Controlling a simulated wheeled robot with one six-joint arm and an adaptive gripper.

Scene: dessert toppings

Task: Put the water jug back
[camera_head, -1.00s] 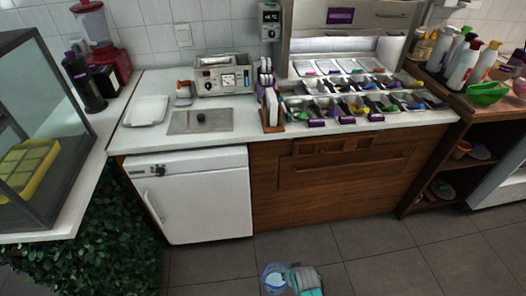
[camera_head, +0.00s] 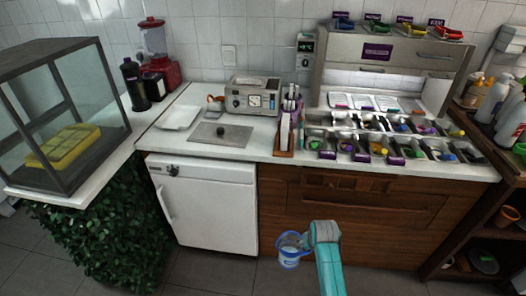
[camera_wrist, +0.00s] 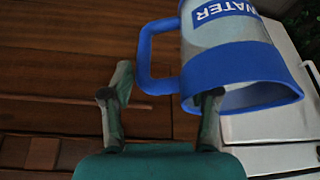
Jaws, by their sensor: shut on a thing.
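The water jug (camera_head: 290,252) is a clear container with blue bands and a blue handle, held in front of the wooden cabinet at the bottom of the head view. In the wrist view the jug (camera_wrist: 222,32) shows a blue label reading "WATER". My gripper (camera_wrist: 160,105) has a finger on each side of the lower part of the blue handle. In the head view my gripper (camera_head: 308,238) is right beside the jug, at its handle. The jug hangs over the floor, clear of the counter.
The white counter (camera_head: 185,98) holds a metal appliance (camera_head: 252,97), a white tray (camera_head: 180,117) and several topping bins (camera_head: 380,147). A small white fridge (camera_head: 212,210) stands below. A glass case (camera_head: 65,105) is at the left, shelving (camera_head: 488,215) at the right.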

